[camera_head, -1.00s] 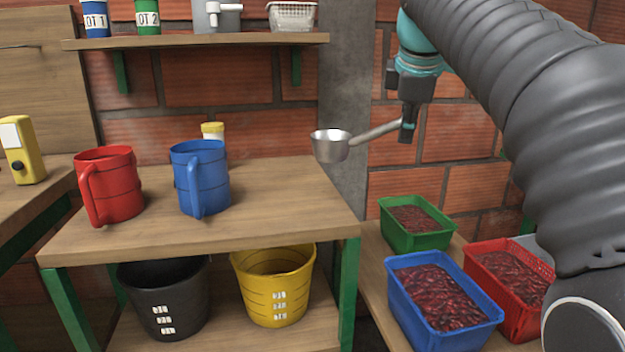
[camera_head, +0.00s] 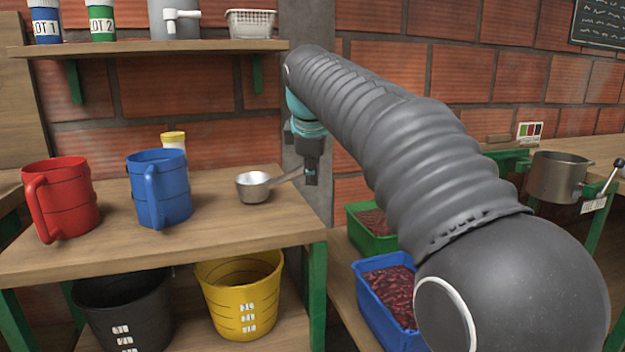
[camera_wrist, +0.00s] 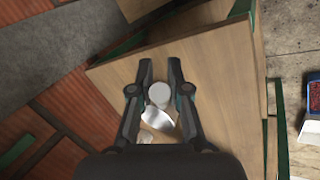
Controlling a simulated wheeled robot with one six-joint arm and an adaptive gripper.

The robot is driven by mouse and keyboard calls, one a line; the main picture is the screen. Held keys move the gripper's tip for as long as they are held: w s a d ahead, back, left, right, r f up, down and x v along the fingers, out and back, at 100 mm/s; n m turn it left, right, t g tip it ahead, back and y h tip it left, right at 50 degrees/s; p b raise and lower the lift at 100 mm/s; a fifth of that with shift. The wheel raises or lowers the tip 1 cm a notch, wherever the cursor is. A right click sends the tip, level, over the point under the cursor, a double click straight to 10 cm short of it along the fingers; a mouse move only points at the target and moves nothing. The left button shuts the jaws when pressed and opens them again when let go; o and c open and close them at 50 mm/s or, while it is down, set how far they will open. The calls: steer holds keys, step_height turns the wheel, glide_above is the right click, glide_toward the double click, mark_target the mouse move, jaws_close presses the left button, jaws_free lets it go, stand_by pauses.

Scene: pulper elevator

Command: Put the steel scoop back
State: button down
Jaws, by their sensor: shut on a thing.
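The steel scoop (camera_head: 253,188) is a small round metal cup with a long handle. In the head view it shows level over the wooden bench top (camera_head: 235,225), near its right side; I cannot tell whether it touches the wood. My gripper (camera_head: 311,178) points down at the right of the cup, shut on the far end of the handle. In the wrist view my gripper (camera_wrist: 160,65) has a finger on each side of a pale round shape, with shiny metal below it. The fingertip contact is too small to make out.
A blue jug (camera_head: 160,190) and a red jug (camera_head: 62,200) stand left of the scoop. A yellow-lidded jar (camera_head: 173,139) stands behind. A shelf (camera_head: 150,47) hangs above. Black and yellow buckets sit below; blue (camera_head: 372,310) and green crates of red fruit stand right.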

steer(key=shift+f, duration=0.45)
steer(key=c, duration=1.1)
jaws_free()
steer(key=shift+c, duration=0.2)
steer(key=p+v, duration=0.2)
steer(key=v, duration=1)
steer(key=shift+p, duration=0.3)
steer(key=shift+s+d, duration=0.15)
steer(key=s+d+f+m, duration=0.4)
steer(key=s+f+m, duration=0.1)
steer(key=s+f, duration=0.4)
steer(key=s+d+f+m, duration=0.5)
steer(key=s+f, duration=0.4)
steer(key=f, duration=0.2)
steer(key=s+d+f+m, duration=0.4)
steer(key=s+f+m, duration=0.1)
steer(key=s+f, duration=0.4)
steer(key=shift+d+f+m+y, duration=0.2)
steer(key=shift+f+m+y, duration=0.1)
steer(key=shift+f+m, duration=0.15)
